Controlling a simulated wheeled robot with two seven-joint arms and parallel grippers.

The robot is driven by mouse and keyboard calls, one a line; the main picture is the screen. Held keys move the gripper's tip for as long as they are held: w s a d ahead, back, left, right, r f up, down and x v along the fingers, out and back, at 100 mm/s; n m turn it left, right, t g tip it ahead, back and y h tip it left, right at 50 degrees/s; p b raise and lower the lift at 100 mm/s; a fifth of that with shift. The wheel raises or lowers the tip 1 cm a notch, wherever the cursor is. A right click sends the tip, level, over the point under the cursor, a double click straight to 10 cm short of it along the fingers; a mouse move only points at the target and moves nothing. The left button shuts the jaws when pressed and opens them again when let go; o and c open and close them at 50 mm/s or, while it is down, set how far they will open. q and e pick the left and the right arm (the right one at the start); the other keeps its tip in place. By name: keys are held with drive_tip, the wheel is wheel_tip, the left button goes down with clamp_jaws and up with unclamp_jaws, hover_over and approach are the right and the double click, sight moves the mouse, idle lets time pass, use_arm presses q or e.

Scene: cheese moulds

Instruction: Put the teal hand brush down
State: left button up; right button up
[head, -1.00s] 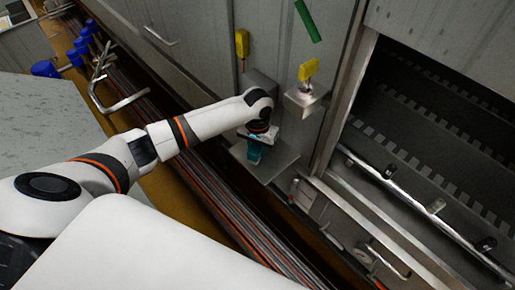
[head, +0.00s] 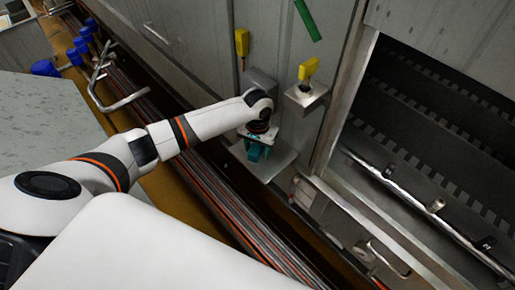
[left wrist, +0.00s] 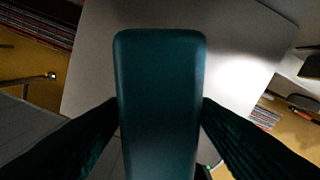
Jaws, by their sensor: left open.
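The teal hand brush (left wrist: 160,85) fills the middle of the left wrist view, over a grey metal shelf (left wrist: 235,45). In the head view only a small part of the teal brush (head: 257,153) shows below my left wrist, at the small metal shelf (head: 284,161) on the wall. My left gripper (head: 256,143) is open around the brush, with one dark finger on each side in the wrist view. Whether the fingers still touch it I cannot tell. The brush's underside and its contact with the shelf are hidden. My right gripper is not in view.
A yellow-handled tool (head: 308,70) stands at a small metal bracket (head: 306,97) right of my arm. Another yellow handle (head: 241,43) and a green bar (head: 307,20) are on the wall. A dark open cabinet (head: 430,120) is at the right. Pipes (head: 200,180) run below the arm.

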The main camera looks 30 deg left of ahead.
use_arm(q)
wheel_tip(320, 180, up, 12)
idle(0.4)
drive_tip(key=shift+f, duration=0.1)
